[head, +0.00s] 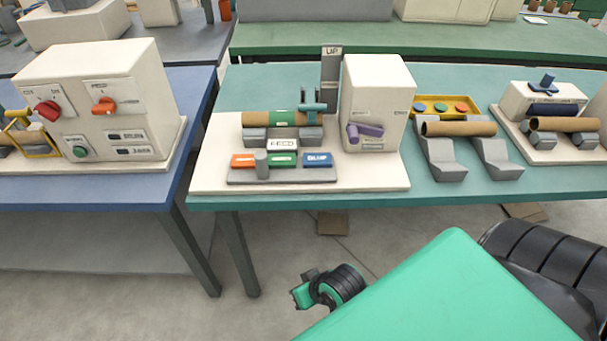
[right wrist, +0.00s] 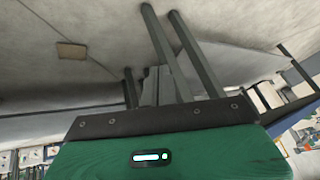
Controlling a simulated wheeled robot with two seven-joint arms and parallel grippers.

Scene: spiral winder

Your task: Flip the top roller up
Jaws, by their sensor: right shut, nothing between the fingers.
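The spiral winder stands on a cream base (head: 225,178) on the middle table. A small teal cylinder with upright dark bars, which looks like the top roller (head: 313,107), sits low at the right end of a brown tube (head: 257,118) with a green band. It lies in front of a grey upright plate marked UP (head: 331,70). I cannot tell if it touches the tube. My right gripper (right wrist: 155,87) shows in the right wrist view, shut and empty, with table legs and floor beyond it. In the head view my right arm is below the table's front edge, away from the winder. My left gripper is not in view.
A cream housing (head: 379,85) with a purple lever stands right of the roller. A control box (head: 95,105) stands on the left table, and a tube on grey rests (head: 458,128) lies to the right. Floor is open before the table.

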